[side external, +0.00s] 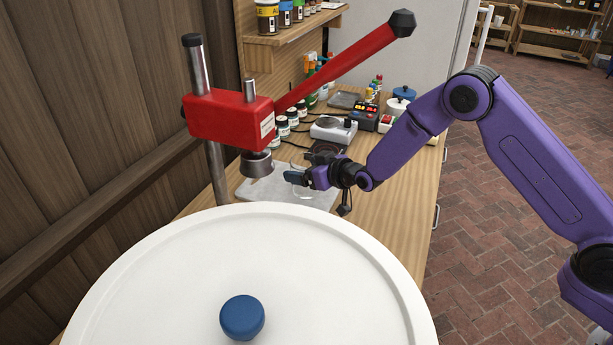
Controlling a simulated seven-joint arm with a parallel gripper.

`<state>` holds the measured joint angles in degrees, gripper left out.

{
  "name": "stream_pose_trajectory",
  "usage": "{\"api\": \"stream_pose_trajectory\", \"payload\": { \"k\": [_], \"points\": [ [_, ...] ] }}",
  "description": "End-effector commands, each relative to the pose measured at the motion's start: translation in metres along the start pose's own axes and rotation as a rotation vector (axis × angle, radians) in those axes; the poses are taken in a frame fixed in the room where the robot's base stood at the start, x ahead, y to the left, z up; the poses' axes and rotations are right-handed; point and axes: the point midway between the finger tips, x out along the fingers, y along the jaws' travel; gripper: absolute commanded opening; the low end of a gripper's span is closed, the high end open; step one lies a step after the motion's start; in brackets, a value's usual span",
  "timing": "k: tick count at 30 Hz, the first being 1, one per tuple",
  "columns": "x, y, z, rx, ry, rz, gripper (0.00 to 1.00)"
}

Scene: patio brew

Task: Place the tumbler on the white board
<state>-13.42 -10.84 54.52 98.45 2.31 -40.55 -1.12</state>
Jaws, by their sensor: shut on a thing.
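A pale, whitish board (262,191) lies on the wooden bench, beside the red press. My gripper (297,178) is over the right part of the board, reaching in from the right. My gripper hides part of the glass and of the board. I cannot tell whether the tumbler's base touches the board.
A red lever press (230,117) with a metal cup stands left of my gripper. A white scale-like device (334,130), small jars and a dark button box (364,117) stand behind. A large white lid (150,290) with a blue knob (242,318) fills the foreground.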

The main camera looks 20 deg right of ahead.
Motion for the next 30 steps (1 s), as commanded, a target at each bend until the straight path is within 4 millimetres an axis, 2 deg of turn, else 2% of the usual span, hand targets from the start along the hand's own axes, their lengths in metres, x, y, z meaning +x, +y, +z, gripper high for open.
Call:
{"api": "stream_pose_trajectory", "payload": {
  "k": [1,5,18,19,20,30],
  "points": [
    [0.003,0.000,0.008,0.000,-0.004,0.000,0.46],
    [0.007,0.000,0.018,0.000,0.000,0.000,0.46],
    [0.009,0.000,0.023,0.000,0.001,0.000,0.46],
    [0.009,0.000,0.023,0.000,-0.001,0.000,0.96],
    [0.009,0.000,0.023,0.000,-0.001,0.000,1.00],
    [0.005,0.000,0.020,0.000,-0.002,0.000,1.00]
  ]
}}
